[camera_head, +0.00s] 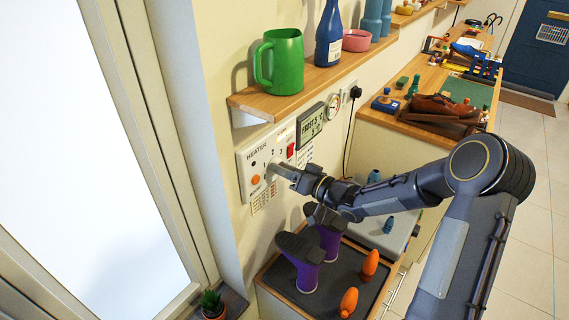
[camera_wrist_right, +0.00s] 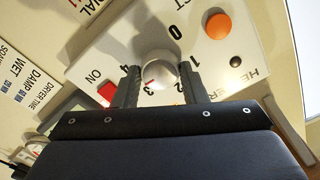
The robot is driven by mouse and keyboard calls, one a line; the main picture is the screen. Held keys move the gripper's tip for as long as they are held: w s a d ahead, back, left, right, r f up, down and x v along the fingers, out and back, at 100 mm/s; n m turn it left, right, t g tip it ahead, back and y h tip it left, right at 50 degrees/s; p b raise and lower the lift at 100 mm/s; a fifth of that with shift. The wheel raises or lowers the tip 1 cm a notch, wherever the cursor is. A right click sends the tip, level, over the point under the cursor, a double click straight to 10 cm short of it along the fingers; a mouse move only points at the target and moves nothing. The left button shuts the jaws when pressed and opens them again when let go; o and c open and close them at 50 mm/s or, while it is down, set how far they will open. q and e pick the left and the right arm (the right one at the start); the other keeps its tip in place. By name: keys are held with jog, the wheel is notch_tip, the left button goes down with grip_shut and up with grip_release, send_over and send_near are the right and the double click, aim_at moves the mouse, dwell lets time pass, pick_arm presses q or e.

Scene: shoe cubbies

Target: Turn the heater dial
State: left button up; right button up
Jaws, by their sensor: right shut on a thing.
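The white heater panel (camera_head: 246,164) is on the wall below the wooden shelf in the head view, with an orange round button (camera_head: 255,179). My right gripper (camera_head: 276,169) reaches the panel from the right and hides most of the dial. In the right wrist view the pale round dial (camera_wrist_right: 158,67) sits between the two fingers of the right gripper (camera_wrist_right: 158,82), which are shut on it. Printed numbers from 0 to 4 surround the dial. A small red mark shows on the dial near the 3. My left gripper is not in view.
A red switch (camera_head: 290,151) and a grey display (camera_head: 310,125) are right of the dial. A green mug (camera_head: 284,62) and blue bottle (camera_head: 329,38) stand on the shelf above. Purple boots (camera_head: 305,270) and orange objects (camera_head: 348,301) are on a tray below.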

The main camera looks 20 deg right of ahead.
jog(key=m+p, duration=0.2)
jog(key=m, duration=0.3)
jog(key=shift+p, duration=0.35)
jog(key=shift+f+m, duration=0.15)
jog(key=shift+m, duration=0.15)
jog(key=o, duration=1)
jog(key=shift+c, duration=0.2)
jog(key=shift+s, duration=0.1)
jog(key=b+v, duration=0.1)
jog(key=v, duration=0.6)
jog(key=shift+s+d, duration=0.25)
jog(key=shift+s, duration=0.05)
